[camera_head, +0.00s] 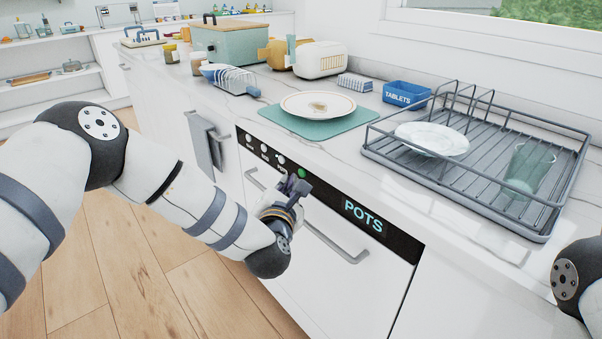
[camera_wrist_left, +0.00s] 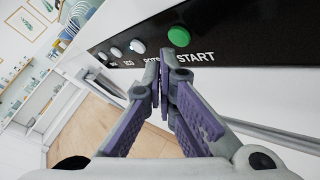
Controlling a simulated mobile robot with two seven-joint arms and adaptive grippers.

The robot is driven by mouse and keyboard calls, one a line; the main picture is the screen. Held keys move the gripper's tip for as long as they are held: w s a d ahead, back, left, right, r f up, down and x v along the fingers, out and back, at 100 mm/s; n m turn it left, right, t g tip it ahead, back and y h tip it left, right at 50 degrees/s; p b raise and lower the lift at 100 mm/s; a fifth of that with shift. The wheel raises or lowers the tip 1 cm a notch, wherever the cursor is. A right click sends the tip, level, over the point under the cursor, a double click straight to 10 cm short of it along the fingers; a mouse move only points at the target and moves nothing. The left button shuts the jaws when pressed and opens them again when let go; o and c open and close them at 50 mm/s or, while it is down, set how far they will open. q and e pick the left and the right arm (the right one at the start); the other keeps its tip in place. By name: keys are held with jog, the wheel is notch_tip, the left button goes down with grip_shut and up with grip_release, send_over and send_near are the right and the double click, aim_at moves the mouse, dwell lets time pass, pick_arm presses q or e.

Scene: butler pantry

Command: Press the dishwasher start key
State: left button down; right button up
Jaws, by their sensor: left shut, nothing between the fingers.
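The dishwasher (camera_head: 345,250) has a white front and a black control strip along its top. The green start key (camera_head: 302,173) sits on that strip, left of the lit POTS display (camera_head: 363,217). In the left wrist view the round green start key (camera_wrist_left: 179,36) is above the START label (camera_wrist_left: 196,57). My left gripper (camera_head: 300,187) is shut and empty in front of the strip. Its fingertips (camera_wrist_left: 165,58) appear just below and left of the key; I cannot tell whether they touch the panel. My right gripper is out of view.
Several white keys (camera_wrist_left: 137,46) line the strip left of the green one. A bar handle (camera_head: 337,243) runs below it. On the counter are a plate on a green mat (camera_head: 320,128), a blue tablets box (camera_head: 405,94) and a dish rack (camera_head: 535,233).

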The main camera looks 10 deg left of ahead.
pick_arm(q)
jog(key=shift+w+d, duration=0.1)
jog(key=shift+w+d, duration=0.2)
